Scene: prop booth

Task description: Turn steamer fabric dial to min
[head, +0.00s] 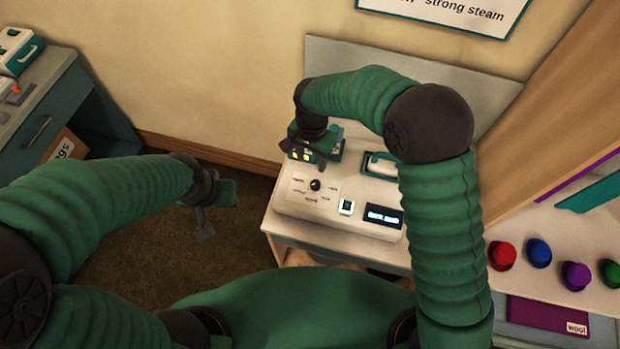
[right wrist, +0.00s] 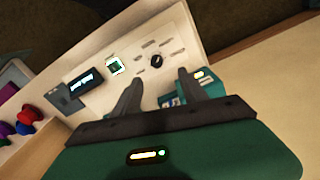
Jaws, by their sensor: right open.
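The steamer (head: 300,208) is a white console on a pale table. Its fabric dial (head: 316,185) is a small black knob with labels around it, too small to read. The dial also shows in the right wrist view (right wrist: 156,61), just beyond and between my fingers. My right gripper (head: 303,150) is over the back left of the console, behind the dial. In the right wrist view my right gripper (right wrist: 158,92) is open and empty, apart from the dial. My left gripper (head: 212,212) hangs over the carpet left of the table; its finger opening is unclear.
A lit green switch (head: 346,207) and a display (head: 383,216) are on the console front. A white-handled part (head: 380,165) is at its right. Red (head: 501,255), blue (head: 538,252), purple and green caps stand on the right shelf. Carpet at left is clear.

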